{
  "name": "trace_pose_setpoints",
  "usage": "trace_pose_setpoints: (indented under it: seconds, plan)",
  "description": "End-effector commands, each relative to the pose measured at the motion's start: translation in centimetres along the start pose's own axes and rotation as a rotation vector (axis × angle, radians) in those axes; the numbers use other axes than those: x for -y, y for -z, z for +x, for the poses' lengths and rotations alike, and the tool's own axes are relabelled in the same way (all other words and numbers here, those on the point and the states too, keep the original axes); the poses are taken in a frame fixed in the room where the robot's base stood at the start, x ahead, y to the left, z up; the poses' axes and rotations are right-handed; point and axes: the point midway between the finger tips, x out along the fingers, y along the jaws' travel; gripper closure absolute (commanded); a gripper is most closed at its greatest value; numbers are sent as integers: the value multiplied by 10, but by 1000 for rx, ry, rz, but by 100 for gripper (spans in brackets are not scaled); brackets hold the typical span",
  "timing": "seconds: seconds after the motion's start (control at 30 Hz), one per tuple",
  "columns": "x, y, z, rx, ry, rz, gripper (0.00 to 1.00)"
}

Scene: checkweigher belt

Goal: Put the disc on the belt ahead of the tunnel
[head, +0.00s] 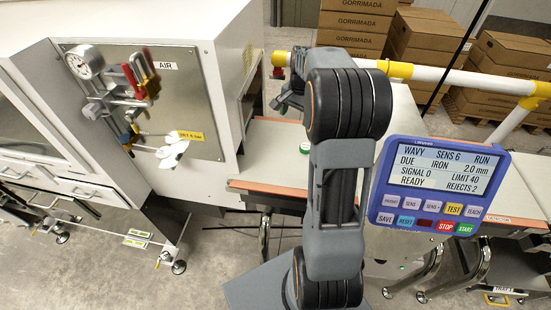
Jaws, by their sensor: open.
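A small round white thing with green on it (304,146), which looks like the disc, lies on the grey belt (265,150) just left of my arm. It is small in the picture and partly covered by my arm. My gripper (284,103) is above and beyond it, near the yellow-ended rail, open and apart from it. The fingers are small and dark, partly behind my arm. The metal housing behind the blue control panel (437,185) looks like the tunnel (405,110); its opening is hidden. The panel reads RUN, DUE IRON 2.0 mm, SIGNAL 0, READY, REJECTS 2.
A white cabinet (150,30) with an AIR panel, gauge and valves stands left of the belt. A white and yellow rail (440,75) crosses behind my arm. Brown cartons (430,35) are stacked at the back. Belt legs stand on the floor below.

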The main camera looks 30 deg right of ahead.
Motion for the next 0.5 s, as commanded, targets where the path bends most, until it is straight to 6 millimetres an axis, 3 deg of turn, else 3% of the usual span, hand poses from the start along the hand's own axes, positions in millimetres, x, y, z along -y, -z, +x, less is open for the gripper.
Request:
trace_pose_setpoints:
  seconds: [0.03,0.2,0.3,0.5]
  plan:
    - [4,-32,-18,-34,16,-108,23]
    - [-6,-123,-48,-139,56,-458,23]
    - [-21,-167,-53,-194,76,-640,23]
    - [-51,-225,-46,-280,105,-915,23]
